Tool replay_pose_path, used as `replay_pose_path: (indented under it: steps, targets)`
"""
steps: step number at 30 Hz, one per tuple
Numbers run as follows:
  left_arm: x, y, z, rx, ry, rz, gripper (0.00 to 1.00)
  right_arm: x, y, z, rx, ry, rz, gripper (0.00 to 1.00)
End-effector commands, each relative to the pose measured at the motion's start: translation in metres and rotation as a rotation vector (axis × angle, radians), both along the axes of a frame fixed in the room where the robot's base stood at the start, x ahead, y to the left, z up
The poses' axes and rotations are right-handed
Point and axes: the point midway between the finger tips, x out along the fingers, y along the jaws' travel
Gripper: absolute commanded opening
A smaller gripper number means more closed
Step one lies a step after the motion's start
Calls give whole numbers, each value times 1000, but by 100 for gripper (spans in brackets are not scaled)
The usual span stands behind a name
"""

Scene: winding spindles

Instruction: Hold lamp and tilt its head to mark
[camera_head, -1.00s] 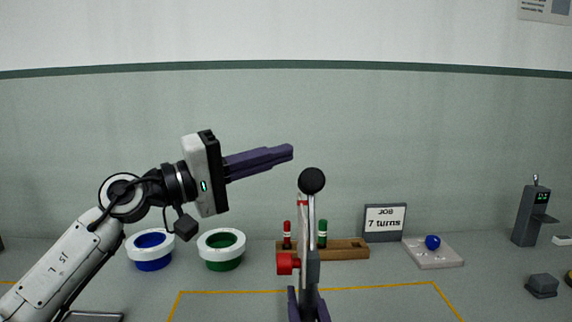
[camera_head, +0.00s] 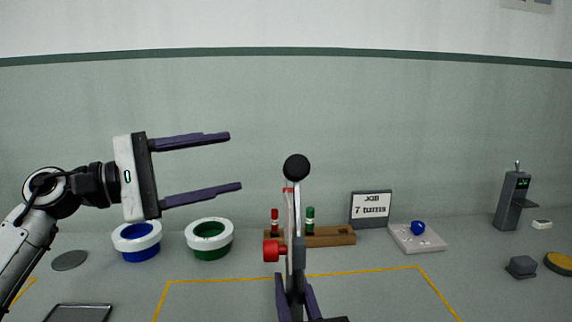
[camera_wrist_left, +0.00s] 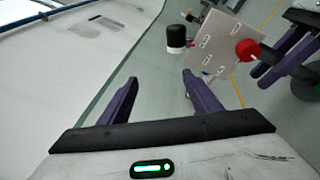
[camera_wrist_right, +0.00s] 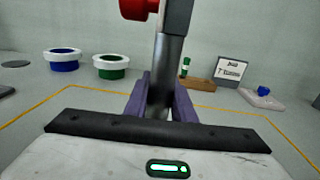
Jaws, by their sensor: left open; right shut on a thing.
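No lamp is clear to me. My right gripper (camera_head: 296,292) is shut on the dark grey post (camera_wrist_right: 163,75) of a hand-held device, upright in front of me. In the head view the device's light plate (camera_head: 291,215) is edge-on, with a black round knob (camera_head: 296,168) on top and a red knob (camera_head: 270,250) low on its left. The left wrist view shows the plate's slotted face (camera_wrist_left: 215,45), the black knob (camera_wrist_left: 177,37) and the red knob (camera_wrist_left: 247,50). My left gripper (camera_head: 236,161) is open and empty, left of the device, pointing at it without touching.
Blue (camera_head: 137,237) and green (camera_head: 209,235) spools with white rims stand on the table. Behind the device are a wooden holder (camera_head: 330,237) with red and green pieces and a "7 turns" sign (camera_head: 370,209). A grey tray (camera_head: 417,241) bears a blue knob. The yellow-outlined area looks clear.

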Motion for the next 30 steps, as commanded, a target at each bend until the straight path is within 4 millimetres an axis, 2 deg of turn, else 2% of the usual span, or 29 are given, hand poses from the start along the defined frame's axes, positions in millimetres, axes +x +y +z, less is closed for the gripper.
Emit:
replay_pose_path:
  steps: [9,15,19,24,30]
  targets:
    - [-5,-1,-1,-158,788,-181,58,0,0,2,0,-4,-1,0]
    - [-13,-1,0,-197,1207,-263,58,0,0,2,0,-4,-1,0]
    - [-18,-1,1,-204,1379,-293,58,0,0,2,0,-4,-1,0]
    - [-21,-4,1,-205,1476,-306,58,0,0,2,0,-4,-1,0]
    - [-21,-30,1,-203,1485,-309,58,0,0,2,0,-4,0,0]
